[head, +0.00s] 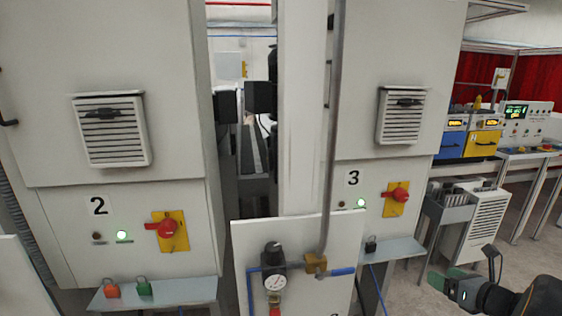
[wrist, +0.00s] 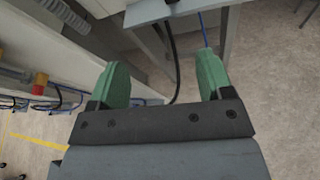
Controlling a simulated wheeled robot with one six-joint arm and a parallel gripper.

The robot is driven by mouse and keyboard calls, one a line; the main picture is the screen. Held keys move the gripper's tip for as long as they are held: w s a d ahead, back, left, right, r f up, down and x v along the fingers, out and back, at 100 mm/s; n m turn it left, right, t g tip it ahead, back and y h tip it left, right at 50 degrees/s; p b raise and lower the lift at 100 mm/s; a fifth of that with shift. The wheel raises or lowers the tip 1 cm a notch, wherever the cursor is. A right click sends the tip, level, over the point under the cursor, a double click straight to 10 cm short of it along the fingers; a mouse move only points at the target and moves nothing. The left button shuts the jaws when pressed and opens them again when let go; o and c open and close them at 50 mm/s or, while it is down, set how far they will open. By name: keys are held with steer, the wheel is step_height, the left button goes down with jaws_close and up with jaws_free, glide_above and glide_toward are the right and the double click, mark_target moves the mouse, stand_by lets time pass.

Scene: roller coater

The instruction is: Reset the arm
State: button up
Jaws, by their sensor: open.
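My gripper (head: 462,264) is at the lower right of the head view, in front of the floor and to the right of cabinet 3. In the wrist view its two green fingers (wrist: 162,82) stand well apart with nothing between them. It is open and empty. My dark forearm runs off the lower right edge of the head view.
Cabinets 2 (head: 96,205) and 3 (head: 353,179) have red rotary switches and lit green lamps. A panel (head: 310,238) carries a gauge. Open floor lies right.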

steer(key=s+a+f+n+g, duration=0.2)
steer(key=s+a+n+g, duration=0.15)
steer(key=a+n, duration=0.45)
steer(key=s+a+f+n+g, duration=0.1)
steer(key=s+a+n+g, duration=0.2)
steer(key=a+n+g, duration=0.5)
steer(key=s+a+r+n+t+h, duration=0.1)
steer(key=s+a+r+n+h, duration=0.1)
steer(key=a+n, duration=0.3)
steer(key=s+a+r+n+t+h, duration=0.1)
steer(key=s+a+n, duration=0.4)
steer(key=n, duration=0.8)
step_height(320, 180, up, 2)
steer(key=shift+r+n+t+h, duration=0.2)
steer(key=shift+n+t+h, duration=0.15)
steer(key=shift+h, duration=0.45)
